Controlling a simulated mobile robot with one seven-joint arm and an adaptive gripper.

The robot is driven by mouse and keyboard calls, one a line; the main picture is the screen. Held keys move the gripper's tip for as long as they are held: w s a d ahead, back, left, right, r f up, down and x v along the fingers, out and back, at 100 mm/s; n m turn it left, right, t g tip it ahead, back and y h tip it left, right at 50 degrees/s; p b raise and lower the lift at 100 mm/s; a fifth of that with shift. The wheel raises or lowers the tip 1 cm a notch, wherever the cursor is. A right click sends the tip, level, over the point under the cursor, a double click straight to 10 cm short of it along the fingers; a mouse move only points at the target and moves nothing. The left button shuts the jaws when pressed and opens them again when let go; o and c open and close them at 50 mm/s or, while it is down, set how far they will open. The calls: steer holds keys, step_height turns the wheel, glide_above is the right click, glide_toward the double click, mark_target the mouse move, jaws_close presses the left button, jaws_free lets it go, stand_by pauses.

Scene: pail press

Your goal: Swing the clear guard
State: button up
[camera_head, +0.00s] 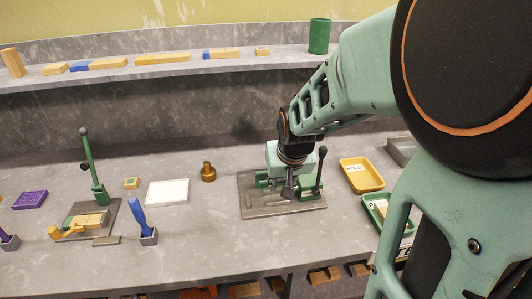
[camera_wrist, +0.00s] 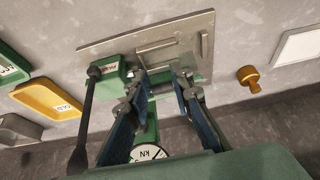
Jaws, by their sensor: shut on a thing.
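The green press (camera_head: 272,183) stands on a grey metal base plate (camera_head: 255,205) right of the middle of the bench. Its dark lever (camera_head: 319,172) stands up at its right side and shows at the left in the wrist view (camera_wrist: 85,125). My gripper (camera_head: 289,188) is down at the front of the press. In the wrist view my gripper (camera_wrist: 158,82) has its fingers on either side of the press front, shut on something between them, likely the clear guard. The guard's see-through sheet cannot be made out. A round white dial (camera_wrist: 150,153) shows behind the fingers.
A yellow tray (camera_head: 362,177) and a green tray (camera_head: 380,207) lie right of the press. A brass weight (camera_head: 208,172) and a white mat (camera_head: 167,192) lie left. A second green lever device (camera_head: 95,195) stands further left. Blocks line the shelf (camera_head: 230,61) behind.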

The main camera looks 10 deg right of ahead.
steer(key=shift+s+f, duration=0.35)
steer(key=shift+f, duration=0.35)
steer(key=f+b, duration=0.2)
steer(key=b, duration=0.1)
steer(key=shift+s+f, duration=0.35)
steer(key=shift+c, duration=0.6)
steer(key=shift+f, duration=0.2)
jaws_close()
steer(key=shift+f+b, duration=0.1)
steer(key=shift+b, duration=0.25)
steer(key=shift+s+f+b, duration=0.2)
steer(key=shift+f+b, duration=0.95)
steer(key=shift+f, duration=0.15)
steer(key=shift+o, duration=0.5)
jaws_free()
steer(key=o, duration=0.4)
